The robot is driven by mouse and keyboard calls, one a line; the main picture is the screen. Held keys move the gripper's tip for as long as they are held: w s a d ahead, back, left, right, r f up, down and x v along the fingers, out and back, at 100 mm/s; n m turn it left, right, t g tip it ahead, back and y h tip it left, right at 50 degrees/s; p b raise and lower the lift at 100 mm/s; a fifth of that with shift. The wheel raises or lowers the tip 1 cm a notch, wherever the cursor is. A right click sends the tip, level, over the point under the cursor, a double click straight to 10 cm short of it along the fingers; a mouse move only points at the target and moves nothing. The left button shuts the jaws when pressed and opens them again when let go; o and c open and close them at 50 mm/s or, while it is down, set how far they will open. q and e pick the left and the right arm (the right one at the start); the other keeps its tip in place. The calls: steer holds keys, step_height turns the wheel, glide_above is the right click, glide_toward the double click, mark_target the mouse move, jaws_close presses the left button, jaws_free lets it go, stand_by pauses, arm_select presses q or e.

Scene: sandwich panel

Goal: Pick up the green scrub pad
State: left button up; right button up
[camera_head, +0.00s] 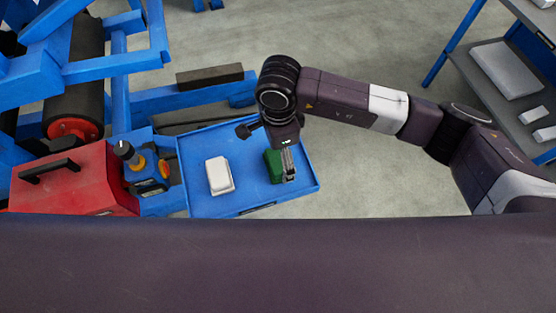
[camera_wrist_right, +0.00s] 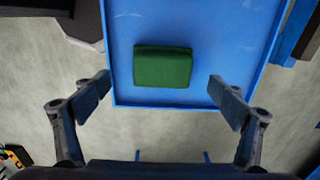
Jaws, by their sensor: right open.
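The green scrub pad (camera_head: 273,166) lies on the blue tray (camera_head: 208,204), partly hidden behind my right gripper in the head view. In the right wrist view the pad (camera_wrist_right: 163,67) is a green block lying flat near the tray's edge, fully visible. My right gripper (camera_head: 288,170) points down over the pad's right side in the head view. In the right wrist view its two fingers (camera_wrist_right: 160,95) are spread wide, one on each side of the pad, with clear gaps and nothing between them touching it. My left gripper is not in view.
A white block (camera_head: 219,175) sits on the tray left of the pad. A blue frame with a black roller (camera_head: 75,75) is behind. A grey shelf (camera_head: 500,85) stands at right.

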mark_target(278, 159)
step_height(278, 159, down, 4)
steer(key=shift+w+a+f+p, duration=0.1)
steer(key=shift+w+p, duration=0.05)
steer(key=shift+p, duration=0.85)
steer(key=shift+f, duration=0.35)
steer(key=shift+c, duration=0.4)
steer(key=c, duration=1.3)
steer(key=shift+r, duration=0.1)
